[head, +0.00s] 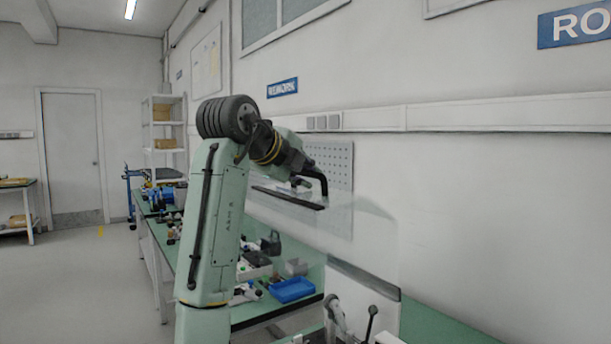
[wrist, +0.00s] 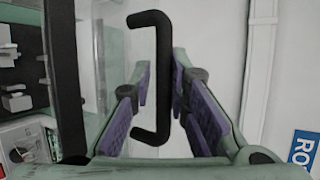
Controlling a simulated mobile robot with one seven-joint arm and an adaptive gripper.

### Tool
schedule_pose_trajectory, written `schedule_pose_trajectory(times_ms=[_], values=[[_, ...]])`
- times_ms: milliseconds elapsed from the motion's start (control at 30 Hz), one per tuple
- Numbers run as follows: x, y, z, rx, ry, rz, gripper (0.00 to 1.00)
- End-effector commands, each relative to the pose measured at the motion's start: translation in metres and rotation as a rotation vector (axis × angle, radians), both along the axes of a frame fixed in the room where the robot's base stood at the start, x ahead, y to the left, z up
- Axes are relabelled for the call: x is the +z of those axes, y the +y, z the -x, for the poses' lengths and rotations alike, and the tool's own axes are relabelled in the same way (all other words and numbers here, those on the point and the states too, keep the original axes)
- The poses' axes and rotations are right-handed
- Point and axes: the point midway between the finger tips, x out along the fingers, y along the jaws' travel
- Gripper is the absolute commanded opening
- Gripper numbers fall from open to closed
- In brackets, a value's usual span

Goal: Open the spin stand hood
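The spin stand hood (head: 365,240) is a clear box-like cover over the bench; its see-through panels make its exact angle hard to judge. A dark strip (head: 288,198) runs along its upper edge and shows as a black upright bar in the wrist view (wrist: 65,80). The black D-shaped handle (wrist: 163,75) stands upright in the wrist view. My gripper (wrist: 160,80) has its purple-padded fingers apart, one on each side of the handle's bar, with gaps showing. In the head view my gripper (head: 300,182) is at the hood's top, partly hidden by my wrist.
Under the hood, a grey fixture (head: 337,312) and a black-knobbed lever (head: 371,322) show. A blue tray (head: 292,290) and small parts lie on the green bench to the left. The wall with a pegboard (head: 330,165) is close behind. A grey panel with a dial (wrist: 20,150) shows lower left in the wrist view.

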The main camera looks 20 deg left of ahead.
Motion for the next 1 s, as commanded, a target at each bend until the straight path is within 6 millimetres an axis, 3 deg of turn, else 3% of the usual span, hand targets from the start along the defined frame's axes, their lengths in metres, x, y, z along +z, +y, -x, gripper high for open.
schedule_pose_trajectory(times_ms=[400,800,1000], values=[[0.004,0.001,0.007,-0.001,-0.002,-0.003,0.2],[0.038,0.018,0.077,0.001,-0.003,-0.002,0.2],[0.049,0.023,0.1,0.0,-0.001,-0.001,0.2]])
